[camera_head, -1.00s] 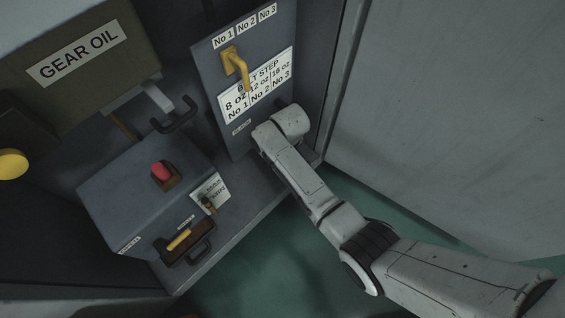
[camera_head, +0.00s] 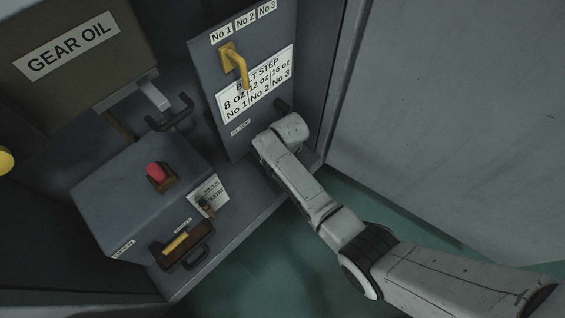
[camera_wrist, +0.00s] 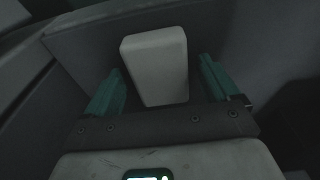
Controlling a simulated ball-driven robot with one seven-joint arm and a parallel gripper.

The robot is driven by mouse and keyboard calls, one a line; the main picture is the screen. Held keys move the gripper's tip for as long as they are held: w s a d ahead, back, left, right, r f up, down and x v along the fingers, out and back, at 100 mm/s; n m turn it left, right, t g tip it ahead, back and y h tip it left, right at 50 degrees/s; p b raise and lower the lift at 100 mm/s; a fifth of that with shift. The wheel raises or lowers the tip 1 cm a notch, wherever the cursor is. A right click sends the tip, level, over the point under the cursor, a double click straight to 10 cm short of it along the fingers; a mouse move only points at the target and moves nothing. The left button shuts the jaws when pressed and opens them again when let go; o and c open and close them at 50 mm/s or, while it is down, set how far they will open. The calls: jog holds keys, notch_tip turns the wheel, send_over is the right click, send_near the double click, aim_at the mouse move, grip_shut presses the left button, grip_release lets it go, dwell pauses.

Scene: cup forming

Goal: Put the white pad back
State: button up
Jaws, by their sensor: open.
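The white pad (camera_wrist: 155,65) shows in the wrist view as a pale rounded block, ahead of my gripper. My gripper (camera_wrist: 158,85) is open there, with one green finger on each side of the pad. A dark gap shows on both sides, so the fingers do not visibly touch it. The pad's lower end is close to the dark bar of my gripper. What the pad rests on is not clear. In the head view my arm reaches toward the grey upright panel, and its end and the pad are hidden there.
The upright panel (camera_head: 240,128) carries a yellow lever (camera_head: 234,64) and a step chart. Left of it a grey box (camera_head: 120,205) has a red button (camera_head: 156,171) and a brown handled part (camera_head: 182,243). A gear oil box (camera_head: 95,75) stands at upper left. Green floor (camera_head: 250,270) is clear.

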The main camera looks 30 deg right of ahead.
notch_tip(320, 180, up, 12)
jog(key=s+p, duration=0.1)
jog(key=p, duration=0.6)
jog(key=shift+s+d, duration=0.2)
jog(key=shift+d, duration=0.05)
jog(key=shift+r, duration=0.1)
jog(key=s+d+r+m, duration=0.1)
jog(key=s+d+r, duration=0.1)
jog(key=s, duration=0.7)
jog(key=s+d+r+m, duration=0.1)
jog(key=s+d+r, duration=0.1)
jog(key=s, duration=0.8)
jog(key=s+d+r+m, duration=0.2)
jog(key=s+d+r, duration=0.1)
jog(key=s, duration=0.6)
jog(key=shift+s+r+h, duration=0.15)
jog(key=shift+r+h, duration=0.15)
jog(key=shift+d, duration=0.1)
